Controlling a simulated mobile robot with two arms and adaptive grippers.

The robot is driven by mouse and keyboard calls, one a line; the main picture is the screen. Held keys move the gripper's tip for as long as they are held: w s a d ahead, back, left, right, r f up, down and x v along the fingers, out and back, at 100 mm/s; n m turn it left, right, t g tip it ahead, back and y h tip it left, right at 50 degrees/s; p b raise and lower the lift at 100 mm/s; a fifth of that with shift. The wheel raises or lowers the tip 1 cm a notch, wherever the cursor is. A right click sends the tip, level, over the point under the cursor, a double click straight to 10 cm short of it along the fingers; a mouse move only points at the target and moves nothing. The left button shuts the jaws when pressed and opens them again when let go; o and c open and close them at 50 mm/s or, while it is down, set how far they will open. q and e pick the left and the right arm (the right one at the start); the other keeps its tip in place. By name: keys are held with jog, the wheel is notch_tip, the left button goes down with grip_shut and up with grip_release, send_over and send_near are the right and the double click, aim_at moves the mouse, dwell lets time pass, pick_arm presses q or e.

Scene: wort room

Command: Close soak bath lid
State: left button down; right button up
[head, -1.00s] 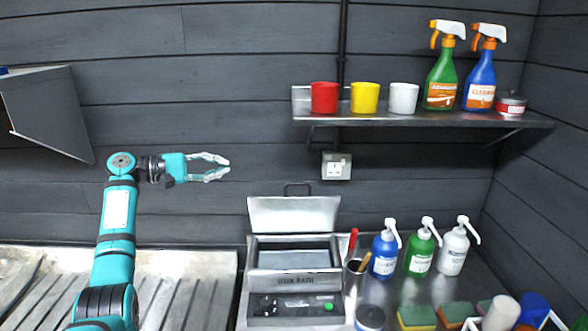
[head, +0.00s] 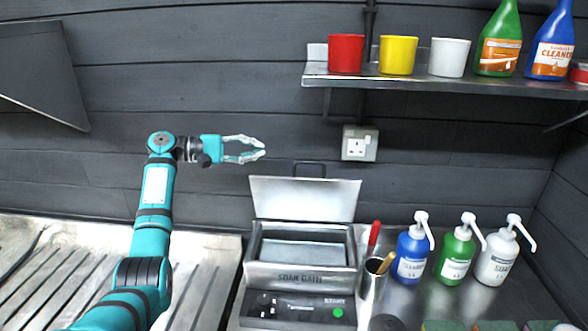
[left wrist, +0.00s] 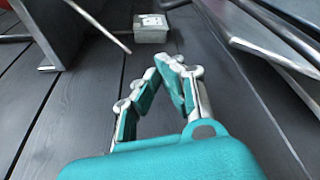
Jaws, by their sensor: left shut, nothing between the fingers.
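The soak bath (head: 302,278) is a steel box on the counter with a front control panel and a green start button. Its lid (head: 306,198) stands open, tilted up at the back, with a dark handle (head: 309,168) on its top edge. The open basin (head: 300,253) shows below it. My left gripper (head: 262,149) is in the air to the left of the lid's handle and a little higher in the picture, apart from it. In the left wrist view its fingertips (left wrist: 174,62) meet with nothing between them. My right gripper is not in view.
A steel cup (head: 374,285) with a red-handled tool stands right of the bath. Blue, green and white pump bottles (head: 456,254) stand further right. A shelf (head: 440,86) with cups and sprayers hangs above, and a wall socket (head: 360,143) is below it. A ribbed drainboard (head: 60,270) lies left.

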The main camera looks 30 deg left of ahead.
pick_arm(q)
jog(key=w+d+f+p, duration=0.1)
jog(key=w+d+p, duration=0.2)
jog(key=d+p, duration=0.2)
jog(key=d, duration=0.3)
jog(key=shift+w+d+f, duration=0.15)
jog(key=shift+d+f, duration=0.2)
jog(key=shift+d, duration=0.05)
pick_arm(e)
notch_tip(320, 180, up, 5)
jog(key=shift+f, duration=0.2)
pick_arm(q)
jog(key=shift+f, duration=0.1)
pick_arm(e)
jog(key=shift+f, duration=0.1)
